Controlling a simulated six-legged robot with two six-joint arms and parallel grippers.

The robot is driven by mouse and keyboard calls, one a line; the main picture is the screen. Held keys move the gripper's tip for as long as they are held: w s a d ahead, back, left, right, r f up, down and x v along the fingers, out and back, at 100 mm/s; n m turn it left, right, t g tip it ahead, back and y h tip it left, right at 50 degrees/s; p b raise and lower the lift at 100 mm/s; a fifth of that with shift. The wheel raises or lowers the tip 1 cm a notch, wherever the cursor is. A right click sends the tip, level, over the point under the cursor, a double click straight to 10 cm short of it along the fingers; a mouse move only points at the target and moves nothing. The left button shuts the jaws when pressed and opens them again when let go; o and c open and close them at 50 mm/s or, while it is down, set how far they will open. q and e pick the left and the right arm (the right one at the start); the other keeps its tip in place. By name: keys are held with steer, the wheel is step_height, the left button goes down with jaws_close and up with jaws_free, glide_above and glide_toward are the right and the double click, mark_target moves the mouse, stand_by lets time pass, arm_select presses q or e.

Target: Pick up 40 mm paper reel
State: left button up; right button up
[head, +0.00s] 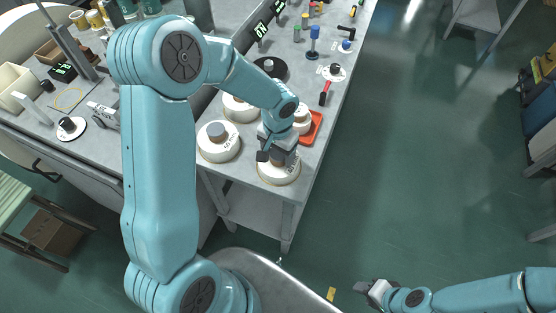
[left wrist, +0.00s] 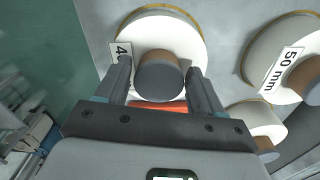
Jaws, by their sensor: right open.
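The 40 mm paper reel (head: 278,174) is a white roll near the table's front corner, below my left gripper (head: 277,156). In the left wrist view the reel (left wrist: 187,35) has a label partly hidden by a finger, with only a "4" readable. Its grey-topped brown core (left wrist: 160,78) stands up between the two fingers of my left gripper (left wrist: 158,72). Gaps show between the fingers and the core, so the gripper looks open around it. My right gripper (head: 372,289) is open and empty, low over the floor, away from the table.
A reel marked 50 mm (left wrist: 285,45) stands close by in the left wrist view. Other white reels (head: 218,152) (head: 240,108) and an orange tray (head: 315,128) are near my left gripper. A screwdriver (head: 325,92) and small tools lie further back.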

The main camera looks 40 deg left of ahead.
arm_select(q)
steer(key=shift+w+f, duration=0.15)
jaws_close()
